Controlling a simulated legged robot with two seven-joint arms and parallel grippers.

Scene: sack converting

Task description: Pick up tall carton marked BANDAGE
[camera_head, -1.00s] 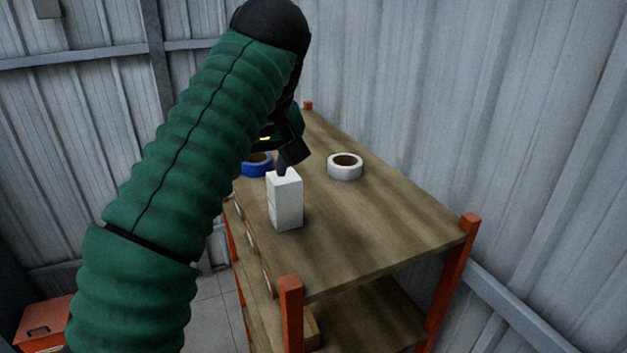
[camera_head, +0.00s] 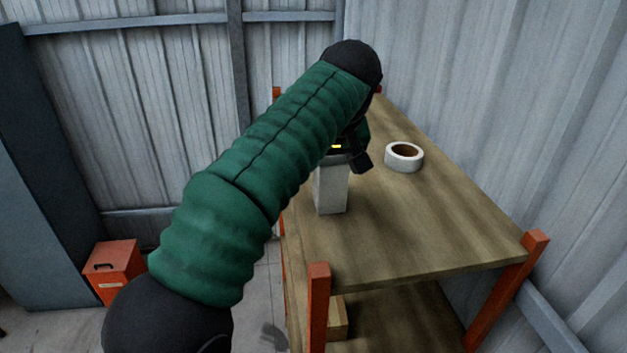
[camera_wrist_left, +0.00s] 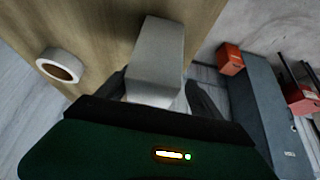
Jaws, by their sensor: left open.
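A tall white carton (camera_head: 331,191) stands upright near the left edge of the wooden shelf top (camera_head: 420,225). No lettering on it can be read. My left gripper (camera_head: 343,163) is at its upper part, and my arm and gripper hide the top of the carton in the head view. In the left wrist view the carton (camera_wrist_left: 157,62) lies between the two dark, spread fingers of my left gripper (camera_wrist_left: 160,92). Whether either finger touches it cannot be told. My right gripper is not in view.
A white tape roll (camera_head: 404,157) lies to the right of the carton. Orange posts (camera_head: 318,305) rise at the shelf's corners. A lower shelf holds a box (camera_head: 337,318). Corrugated walls stand behind and right. A red box (camera_head: 115,270) is at the left.

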